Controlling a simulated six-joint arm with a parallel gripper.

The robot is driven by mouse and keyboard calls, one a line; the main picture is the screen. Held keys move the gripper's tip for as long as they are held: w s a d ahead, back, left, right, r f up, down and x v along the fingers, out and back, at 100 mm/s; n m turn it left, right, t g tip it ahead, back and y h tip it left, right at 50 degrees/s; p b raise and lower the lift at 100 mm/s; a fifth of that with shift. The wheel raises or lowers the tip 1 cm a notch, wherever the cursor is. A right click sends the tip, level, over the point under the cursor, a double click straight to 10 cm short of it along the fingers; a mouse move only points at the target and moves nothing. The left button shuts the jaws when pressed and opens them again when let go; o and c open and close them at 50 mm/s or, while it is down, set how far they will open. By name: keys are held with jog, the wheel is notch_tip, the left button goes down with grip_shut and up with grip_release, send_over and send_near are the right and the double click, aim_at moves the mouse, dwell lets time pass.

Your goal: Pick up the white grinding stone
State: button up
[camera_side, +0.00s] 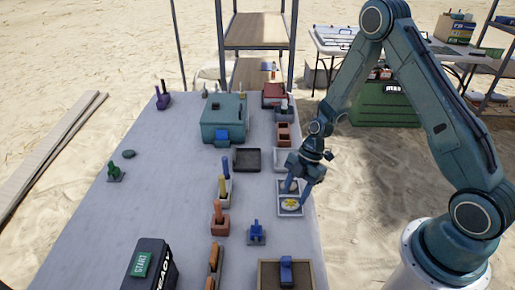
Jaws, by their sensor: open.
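A small pale, roughly oval object with a yellow patch (290,205) lies in a white tray (281,214) near the right edge of the table. It may be the white grinding stone, but it is too small to be sure. My gripper (298,189) points down over this tray, with its fingers apart and nothing visible between them. The fingertips are close to the pale object, just behind it in the picture. I cannot tell whether they touch it or the tray. The gripper hides part of the tray's back end.
A dark empty tray (247,160) lies left of the gripper. A teal case (222,121) stands behind it. A blue piece on a stand (256,232) and a wooden-rimmed tray (266,282) are in front. The table's (165,195) left middle is mostly clear.

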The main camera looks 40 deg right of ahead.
aim_at(290, 205)
jog(key=shift+x, duration=1.25)
jog(key=shift+c, duration=0.3)
jog(key=c, duration=0.8)
